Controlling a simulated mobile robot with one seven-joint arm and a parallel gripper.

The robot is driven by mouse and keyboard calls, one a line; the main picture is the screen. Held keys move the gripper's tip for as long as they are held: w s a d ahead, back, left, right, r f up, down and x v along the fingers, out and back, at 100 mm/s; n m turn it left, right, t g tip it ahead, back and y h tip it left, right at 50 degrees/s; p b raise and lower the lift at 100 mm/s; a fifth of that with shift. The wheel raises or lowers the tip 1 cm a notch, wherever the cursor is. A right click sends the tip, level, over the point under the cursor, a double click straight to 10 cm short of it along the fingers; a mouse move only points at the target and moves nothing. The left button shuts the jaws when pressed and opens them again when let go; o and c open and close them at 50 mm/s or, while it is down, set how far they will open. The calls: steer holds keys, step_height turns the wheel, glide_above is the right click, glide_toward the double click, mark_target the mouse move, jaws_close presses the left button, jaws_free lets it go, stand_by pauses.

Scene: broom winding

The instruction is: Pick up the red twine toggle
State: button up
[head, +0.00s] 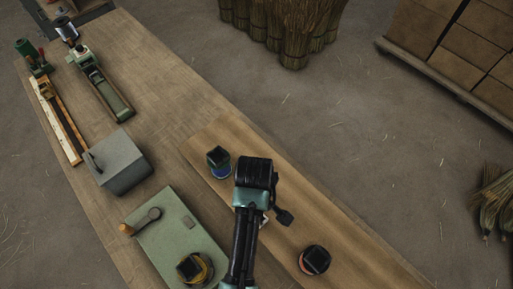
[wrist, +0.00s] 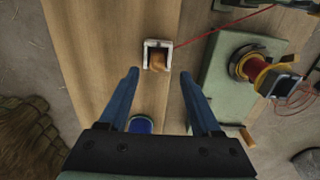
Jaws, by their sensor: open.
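The twine toggle appears to be the small orange-brown wooden peg (wrist: 159,62) in a pale square holder (wrist: 148,44) in the wrist view. A red twine (wrist: 225,25) runs from the holder to the upper right. My gripper (wrist: 160,74) is open and empty, its two blue fingers on either side below the holder in the picture. The peg lies just beyond the fingertips, roughly centred between them; I cannot tell the height gap. In the head view my arm hides the fingers and most of the holder, with only a pale bit (head: 264,221) showing beside the arm.
A green plate (wrist: 222,80) bears a red-and-yellow spool (wrist: 255,68) right of my gripper. A blue spool (head: 219,170) and an orange-rimmed spool (head: 314,261) stand on the board. A grey box (head: 120,162) is farther left. Bare board (head: 285,195) lies right of my arm.

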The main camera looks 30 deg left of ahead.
steer(key=shift+w+d+f+p, duration=0.1)
steer(key=shift+f+p, duration=0.2)
steer(key=shift+f, duration=0.9)
steer(key=shift+w+d+f+p, duration=0.1)
steer(key=shift+f+p, duration=0.2)
steer(key=shift+f, duration=0.9)
jaws_close()
